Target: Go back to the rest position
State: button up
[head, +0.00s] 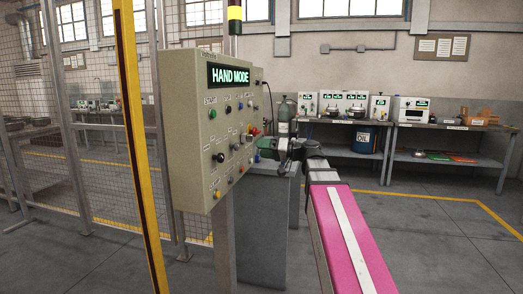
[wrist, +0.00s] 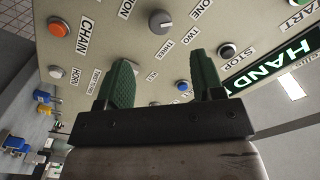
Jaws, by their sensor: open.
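My gripper (head: 268,147) is at the right side of the beige control panel (head: 190,142) in the head view, small and partly dark there. In the wrist view its two green ridged fingers (wrist: 162,78) stand apart with nothing between them, pointing at the panel face (wrist: 140,50). The wrist view shows the panel rotated. An orange button (wrist: 59,28) beside the CHAIN label, a grey selector knob (wrist: 161,21), a blue button (wrist: 183,86) and a dark STOP button (wrist: 228,51) lie around the fingers. I cannot tell whether the fingertips touch the panel. The display (head: 230,76) reads HAND MODE in green.
A yellow post (head: 137,140) and mesh fence (head: 60,110) stand left of the panel. A grey cabinet (head: 262,225) stands behind my arm. Benches with equipment (head: 450,127) line the back wall. The floor at right (head: 450,240) is clear.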

jog(key=s+d+f+m+g+h, duration=0.15)
jog(key=f+h, duration=0.25)
jog(key=f, duration=1)
jog(key=s+f+m+g+h, duration=0.15)
jog(key=f+h, duration=0.25)
jog(key=f, duration=0.9)
jog(key=s+d+f+g+h, duration=0.1)
jog(key=s+d+f+h, duration=0.1)
jog(key=f, duration=0.5)
jog(key=s+d+f+m+g+h, duration=0.1)
jog(key=s+d+f+h, duration=0.2)
jog(key=s+f, duration=0.3)
jog(key=s+d+f+m+g+h, duration=0.1)
jog(key=s+d+f+h, duration=0.2)
jog(key=f, duration=0.5)
jog(key=shift+s+f+h, duration=0.3)
jog(key=shift+s+h, duration=0.2)
jog(key=shift+s, duration=0.1)
